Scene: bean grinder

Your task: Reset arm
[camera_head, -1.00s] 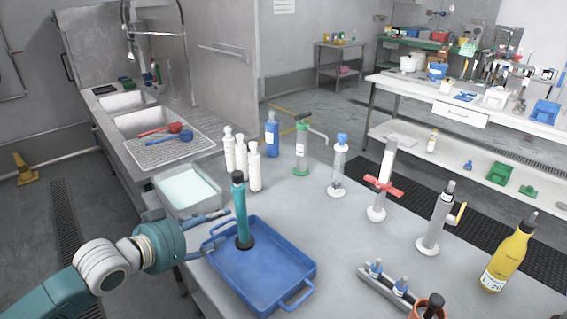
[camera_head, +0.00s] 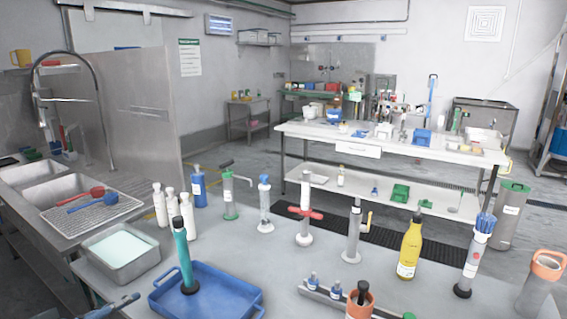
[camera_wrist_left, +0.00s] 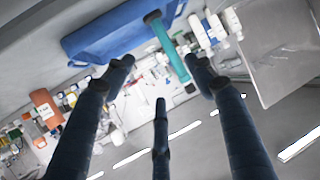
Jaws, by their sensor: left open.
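My left gripper (camera_head: 112,308) shows only in part, at the lower left edge of the head view. It is beside the blue tray's left side, apart from the teal grinder. In the left wrist view the gripper (camera_wrist_left: 160,76) has its dark fingers spread, with nothing between them. The teal grinder (camera_head: 183,250) with a black top stands upright on its dark base in the blue tray (camera_head: 235,292). In the left wrist view the teal grinder (camera_wrist_left: 172,50) and the blue tray (camera_wrist_left: 110,35) lie beyond the fingertips. My right gripper is not in view.
A metal pan (camera_head: 120,250) and white bottles (camera_head: 172,208) stand near the tray. A blue bottle (camera_head: 199,188), a green pump (camera_head: 230,195), a yellow bottle (camera_head: 409,250) and other upright tools stand along the table. A sink (camera_head: 60,188) is at left.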

